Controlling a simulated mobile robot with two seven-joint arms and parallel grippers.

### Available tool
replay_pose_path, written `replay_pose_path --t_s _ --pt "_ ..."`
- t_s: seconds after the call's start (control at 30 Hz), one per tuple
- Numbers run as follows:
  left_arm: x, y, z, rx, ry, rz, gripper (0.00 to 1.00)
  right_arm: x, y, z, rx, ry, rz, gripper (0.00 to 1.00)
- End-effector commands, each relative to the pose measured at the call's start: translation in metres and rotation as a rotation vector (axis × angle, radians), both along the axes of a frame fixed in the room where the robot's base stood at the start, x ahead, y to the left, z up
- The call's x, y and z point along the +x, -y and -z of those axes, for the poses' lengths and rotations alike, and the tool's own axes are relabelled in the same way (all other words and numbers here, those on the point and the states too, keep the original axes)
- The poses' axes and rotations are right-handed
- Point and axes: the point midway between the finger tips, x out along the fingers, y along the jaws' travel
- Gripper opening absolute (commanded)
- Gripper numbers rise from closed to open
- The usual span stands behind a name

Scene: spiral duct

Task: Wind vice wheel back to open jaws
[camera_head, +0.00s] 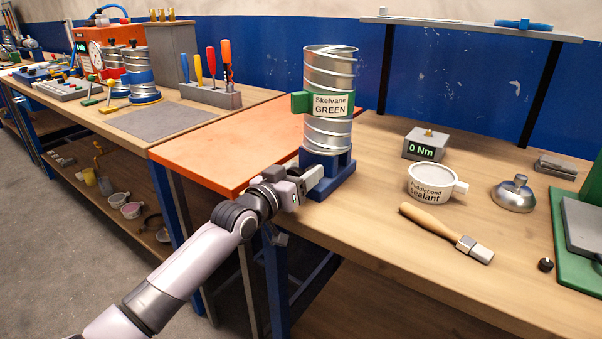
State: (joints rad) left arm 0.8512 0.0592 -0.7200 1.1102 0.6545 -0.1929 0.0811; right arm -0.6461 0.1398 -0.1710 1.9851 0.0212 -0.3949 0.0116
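A spiral metal duct (329,72) stands upright with a green-and-white band (331,104) labelled "Skelvane GREEN". Its lower end sits in a blue vice (336,180) at the bench's left edge. The vice jaws appear to be at the sides of the duct, but any gap cannot be made out. My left gripper (308,180) is at the front left side of the vice, close to or touching it. The gripper covers that side, and I cannot make out the wheel or whether the fingers are closed on it. My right gripper is not in view.
To the right on the bench are a "0 Nm" gauge (426,144), a white sealant cup (431,185), a wooden-handled brush (445,230), a metal dome (514,194) and a green-based fixture (580,260). An orange panel (220,156) lies left of the vice.

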Motion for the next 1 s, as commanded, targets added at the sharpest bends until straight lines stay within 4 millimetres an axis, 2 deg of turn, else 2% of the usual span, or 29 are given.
replay_pose_path --t_s 0.3,0.5,0.53,0.57,0.6,1.0 --pt "0.0001 -0.0003 0.0006 -0.105 -0.075 0.000 0.27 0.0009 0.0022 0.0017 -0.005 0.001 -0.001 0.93" --pt "0.0001 -0.0004 0.0003 -0.107 -0.078 0.000 0.27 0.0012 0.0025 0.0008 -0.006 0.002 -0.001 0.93" --pt "0.0002 -0.0004 0.0002 -0.107 -0.078 0.000 0.68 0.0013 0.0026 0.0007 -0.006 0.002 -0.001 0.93" --pt "0.0001 -0.0005 0.0003 -0.107 -0.078 0.000 0.77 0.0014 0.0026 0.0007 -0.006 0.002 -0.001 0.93" --pt "0.0001 -0.0005 0.0005 -0.106 -0.077 0.000 0.80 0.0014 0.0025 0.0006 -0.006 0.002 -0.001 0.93" --pt "0.0005 -0.0016 0.0033 -0.099 -0.080 -0.002 0.80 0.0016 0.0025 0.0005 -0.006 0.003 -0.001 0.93"
